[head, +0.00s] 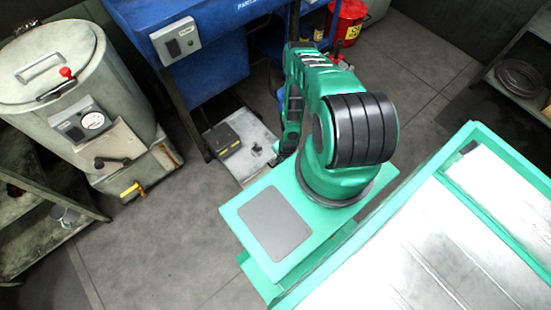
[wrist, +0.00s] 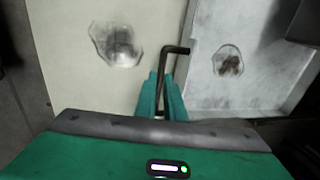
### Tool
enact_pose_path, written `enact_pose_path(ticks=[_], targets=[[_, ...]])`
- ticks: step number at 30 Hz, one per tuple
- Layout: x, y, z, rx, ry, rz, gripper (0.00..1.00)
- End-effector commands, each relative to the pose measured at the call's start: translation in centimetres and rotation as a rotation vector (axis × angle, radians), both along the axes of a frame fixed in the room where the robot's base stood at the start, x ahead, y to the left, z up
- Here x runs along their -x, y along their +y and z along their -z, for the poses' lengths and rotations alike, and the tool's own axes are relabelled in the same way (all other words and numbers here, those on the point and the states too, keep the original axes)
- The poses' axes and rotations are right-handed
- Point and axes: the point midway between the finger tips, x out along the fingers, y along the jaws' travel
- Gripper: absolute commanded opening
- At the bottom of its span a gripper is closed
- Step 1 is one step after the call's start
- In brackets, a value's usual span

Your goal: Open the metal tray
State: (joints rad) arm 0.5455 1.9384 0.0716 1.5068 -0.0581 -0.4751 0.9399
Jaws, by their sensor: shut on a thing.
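The metal tray, a shallow grey tray with a raised rim (wrist: 210,98), fills the right of the wrist view and has a dark stain in it. Beside it on the left is a flat cream panel (wrist: 75,55) with a similar stain. A thin black bent bar (wrist: 166,68), which looks like a handle, stands between them. My gripper (wrist: 161,98) is shut on the bar's near end. The bar's upper end bends right over the tray's edge. In the head view a grey metal tray (head: 262,143) lies low on the floor, partly covered; my green arm hides the gripper there.
A blue parts washer (head: 215,75) stands just behind the tray. A dark box with yellow marks (head: 223,140) is at the tray's left side. A grey drum machine (head: 60,75) stands at left, a red can (head: 347,22) at the back. Floor in front is clear.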

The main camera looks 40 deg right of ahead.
Motion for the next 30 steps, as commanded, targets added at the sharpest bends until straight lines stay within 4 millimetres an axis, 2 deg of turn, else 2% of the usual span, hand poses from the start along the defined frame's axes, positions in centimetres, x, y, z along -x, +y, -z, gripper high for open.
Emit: enact_pose_path(ticks=[14,15,17,26,30], targets=[[0.56,-0.1,-0.05,0.001,-0.002,-0.001,0.0],[0.56,-0.1,-0.05,0.001,-0.002,-0.001,0.14],[0.55,-0.1,-0.05,0.001,-0.002,-0.001,0.28],[0.59,-0.02,-0.08,0.001,-0.001,-0.001,0.28],[0.67,-0.05,-0.9,0.001,-0.001,-0.001,0.28]])
